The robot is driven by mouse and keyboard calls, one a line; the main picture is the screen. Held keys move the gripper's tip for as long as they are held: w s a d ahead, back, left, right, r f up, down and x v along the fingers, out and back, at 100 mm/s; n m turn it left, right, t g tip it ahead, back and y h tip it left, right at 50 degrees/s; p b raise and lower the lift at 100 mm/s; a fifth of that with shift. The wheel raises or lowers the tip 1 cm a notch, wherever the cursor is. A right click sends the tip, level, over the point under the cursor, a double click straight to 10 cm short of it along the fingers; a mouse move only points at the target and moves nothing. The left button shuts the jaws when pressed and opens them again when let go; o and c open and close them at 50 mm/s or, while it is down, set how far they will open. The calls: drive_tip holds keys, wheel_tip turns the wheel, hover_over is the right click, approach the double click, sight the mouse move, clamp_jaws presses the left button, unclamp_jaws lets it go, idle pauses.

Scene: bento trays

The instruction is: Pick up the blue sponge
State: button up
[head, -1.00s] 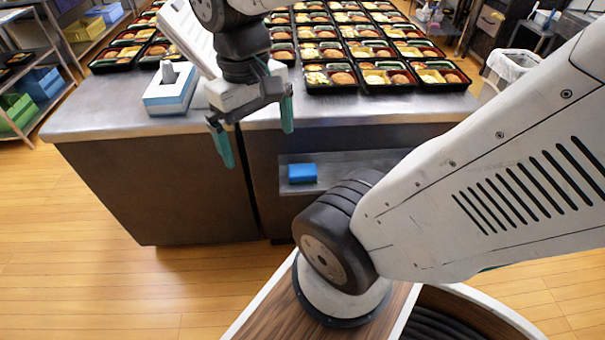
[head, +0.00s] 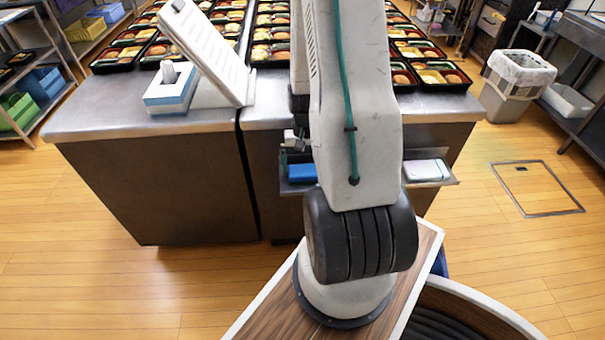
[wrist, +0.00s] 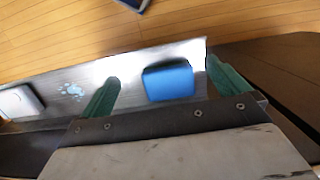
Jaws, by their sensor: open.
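The blue sponge (head: 302,173) lies on a narrow metal shelf (head: 440,181) on the front of the counter, partly hidden by my arm in the head view. In the wrist view the sponge (wrist: 168,81) lies on the shelf, between the lines of the two green fingers and nearer the right one. My gripper (wrist: 162,80) is open and empty, with the fingers spread to either side of the sponge. I cannot tell how far the fingertips are above the shelf. In the head view the gripper is mostly hidden behind my arm.
A white object (head: 426,170) lies on the right part of the shelf. Above, the counter (head: 100,110) holds a tissue box (head: 170,88), a slanted white panel (head: 208,52) and several bento trays (head: 432,76). A bin (head: 516,85) stands at the right. Floor is clear in front.

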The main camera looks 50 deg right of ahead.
sight(303, 170)
drive_tip(key=w+d, duration=0.1)
drive_tip(key=w+d+t+h, duration=0.1)
drive_tip(key=shift+w+d+f, duration=0.2)
drive_tip(key=shift+w, duration=0.15)
drive_tip(key=shift+w+d+f, duration=0.15)
drive_tip(key=shift+f, duration=0.1)
drive_tip(key=f, duration=0.7)
drive_tip(key=shift+w+d+f, duration=0.1)
drive_tip(key=shift+d+f, duration=0.05)
drive_tip(key=shift+d, duration=0.15)
drive_tip(key=shift+c, duration=0.3)
drive_tip(key=c, duration=0.8)
